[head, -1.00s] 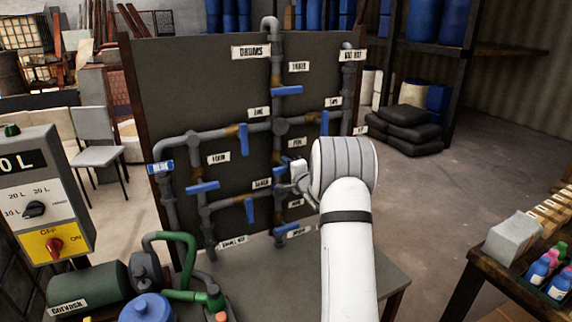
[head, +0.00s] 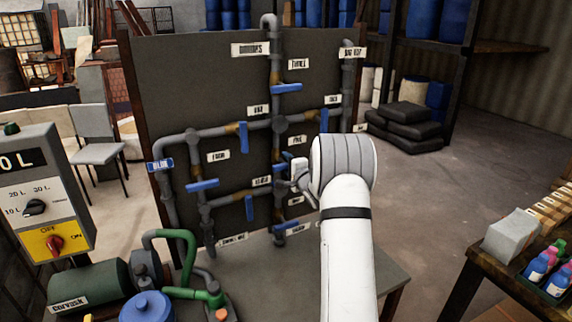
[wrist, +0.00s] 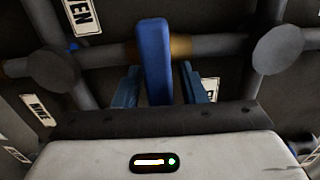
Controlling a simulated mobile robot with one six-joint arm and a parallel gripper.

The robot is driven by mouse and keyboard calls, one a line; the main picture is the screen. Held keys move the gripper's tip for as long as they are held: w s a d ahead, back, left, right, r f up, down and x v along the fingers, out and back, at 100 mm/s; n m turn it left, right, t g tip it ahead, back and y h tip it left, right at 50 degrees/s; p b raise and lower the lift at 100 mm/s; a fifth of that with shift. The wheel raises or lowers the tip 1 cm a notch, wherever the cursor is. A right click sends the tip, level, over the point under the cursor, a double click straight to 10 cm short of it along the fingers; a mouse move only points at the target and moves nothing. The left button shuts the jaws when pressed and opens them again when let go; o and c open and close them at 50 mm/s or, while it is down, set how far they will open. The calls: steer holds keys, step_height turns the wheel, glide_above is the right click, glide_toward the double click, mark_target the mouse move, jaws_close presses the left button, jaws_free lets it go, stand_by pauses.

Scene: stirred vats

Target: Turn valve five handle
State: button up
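Valve five's blue lever handle (head: 287,156) sits below the FIVE label (head: 297,140) on the board's central upright pipe. My gripper (head: 297,178) is in front of it and hides most of it in the head view. In the wrist view, a blue handle (wrist: 154,60) that appears to be the same one stands between my two dark fingers (wrist: 163,88). The fingers are apart, one on each side, with a visible gap at the right. Contact at the left cannot be told. The brass-coloured valve body (wrist: 180,46) shows beside the handle.
Other blue handles are close: valve three (head: 286,89) above, valve seven (head: 250,208) lower left, valve two (head: 324,120) upper right. Pipes cross the dark board (head: 190,80). A grey control box (head: 40,190) stands left, and a table with bottles (head: 545,262) stands right.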

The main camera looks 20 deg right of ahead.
steer(key=s+b, duration=0.2)
steer(key=s, duration=0.5)
steer(key=shift+s+d, duration=0.1)
steer(key=shift+s, duration=0.3)
stand_by(0.3)
